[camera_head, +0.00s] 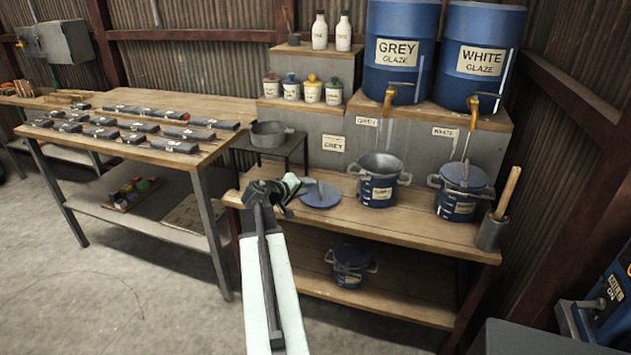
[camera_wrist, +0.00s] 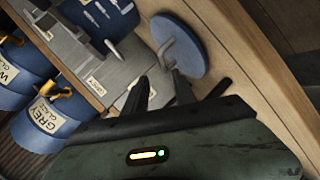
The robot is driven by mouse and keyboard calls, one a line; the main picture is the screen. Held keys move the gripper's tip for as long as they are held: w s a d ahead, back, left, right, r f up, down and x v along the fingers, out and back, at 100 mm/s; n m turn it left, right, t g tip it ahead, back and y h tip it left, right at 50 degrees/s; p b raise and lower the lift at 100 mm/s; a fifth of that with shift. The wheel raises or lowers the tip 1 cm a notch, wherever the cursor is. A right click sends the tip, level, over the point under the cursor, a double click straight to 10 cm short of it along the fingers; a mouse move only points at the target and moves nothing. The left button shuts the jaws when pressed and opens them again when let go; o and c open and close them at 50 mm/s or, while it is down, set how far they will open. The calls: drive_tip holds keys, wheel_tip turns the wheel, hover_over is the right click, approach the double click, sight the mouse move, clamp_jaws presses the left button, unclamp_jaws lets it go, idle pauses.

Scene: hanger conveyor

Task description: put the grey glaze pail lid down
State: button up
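The grey glaze pail lid is a flat blue disc (camera_head: 321,197) with a grey bar handle, and it appears to lie flat on the wooden bench left of the open grey glaze pail (camera_head: 377,190). My gripper (camera_head: 294,187) is just left of the lid. In the wrist view, the two dark fingers (camera_wrist: 158,80) are spread apart with nothing clamped between them. The lid (camera_wrist: 192,52) is just beyond the fingertips, its handle close to them. The head view partly hides the fingers.
The white glaze pail (camera_head: 458,205) has its lid on, right of the grey pail. A wooden-handled tool stands in a grey holder (camera_head: 491,232) at the right end. A pot (camera_head: 268,135) sits on a small stand behind my gripper. Another blue pail (camera_head: 349,265) is on the lower shelf.

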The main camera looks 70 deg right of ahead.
drive_tip(key=shift+w+a+r, duration=0.1)
drive_tip(key=shift+a+r, duration=0.15)
drive_tip(key=shift+a, duration=0.35)
drive_tip(key=w+a+f+n+t+y, duration=0.15)
drive_tip(key=w+a+f, duration=0.25)
drive_tip(key=w+a, duration=0.5)
drive_tip(key=w+a+f+n+t+y, duration=0.1)
drive_tip(key=w+a+f+y, duration=0.35)
drive_tip(key=a, duration=0.85)
drive_tip(key=w+a+f+n+t, duration=0.1)
drive_tip(key=w+a+f+t, duration=0.1)
drive_tip(key=w+a, duration=0.8)
drive_tip(key=a+f+n+y, duration=0.2)
drive_tip(key=a+y, duration=0.1)
drive_tip(key=a, duration=1.5)
drive_tip(key=a+f+n+g+y, duration=0.1)
drive_tip(key=a+y, duration=0.3)
drive_tip(key=a, duration=1.5)
drive_tip(key=shift+s+f+n, duration=0.45)
drive_tip(key=shift+f+n, duration=0.05)
drive_tip(key=shift+n, duration=0.15)
